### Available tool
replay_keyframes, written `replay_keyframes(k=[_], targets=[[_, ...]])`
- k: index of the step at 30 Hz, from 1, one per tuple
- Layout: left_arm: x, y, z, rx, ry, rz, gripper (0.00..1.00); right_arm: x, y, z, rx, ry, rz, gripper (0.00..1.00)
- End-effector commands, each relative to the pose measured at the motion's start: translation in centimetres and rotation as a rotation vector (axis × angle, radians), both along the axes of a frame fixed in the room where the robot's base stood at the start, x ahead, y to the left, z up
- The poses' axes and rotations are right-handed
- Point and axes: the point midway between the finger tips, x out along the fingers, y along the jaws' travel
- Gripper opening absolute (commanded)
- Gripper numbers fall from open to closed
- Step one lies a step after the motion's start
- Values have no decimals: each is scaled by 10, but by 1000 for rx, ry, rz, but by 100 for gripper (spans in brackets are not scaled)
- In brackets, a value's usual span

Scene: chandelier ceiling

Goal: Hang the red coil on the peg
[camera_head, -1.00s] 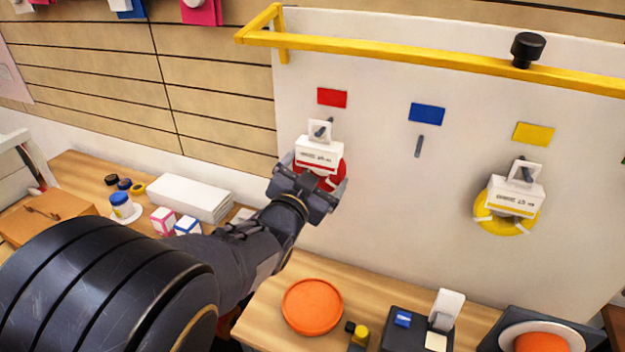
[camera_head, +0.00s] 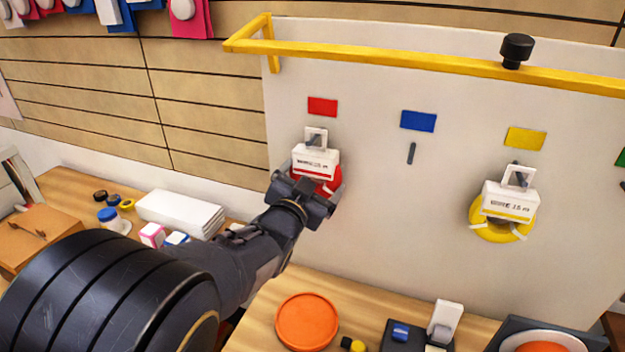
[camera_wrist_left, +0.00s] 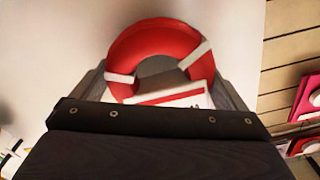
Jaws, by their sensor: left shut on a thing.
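The red coil (camera_head: 329,185) is against the white board under the red label, with its white card (camera_head: 316,162) and square hanger tab (camera_head: 316,133) above it. The tab is where the red peg would show; a dark bit shows in its hole, but I cannot tell if the peg passes through. My left gripper (camera_head: 309,187) is shut on the red coil from below. In the left wrist view the coil (camera_wrist_left: 150,42) sits between the fingers, its white ties and card showing. My right gripper is not in view.
A bare peg (camera_head: 411,153) is under the blue label (camera_head: 418,121). A yellow coil (camera_head: 490,228) hangs under the yellow label (camera_head: 525,138). A yellow rail (camera_head: 400,58) crosses above.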

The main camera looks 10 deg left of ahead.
Motion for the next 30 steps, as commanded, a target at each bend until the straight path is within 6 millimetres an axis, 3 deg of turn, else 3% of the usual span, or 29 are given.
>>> replay_keyframes(k=[8,9,10,20,30], targets=[[0,0,1,0,-2,0,62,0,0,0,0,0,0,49],[0,0,1,0,-2,0,96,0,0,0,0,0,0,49],[0,0,1,0,-2,0,100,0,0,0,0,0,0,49],[-8,2,0,-1,0,0,100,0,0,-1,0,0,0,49],[-62,11,3,-5,-1,-3,100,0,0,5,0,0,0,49]])
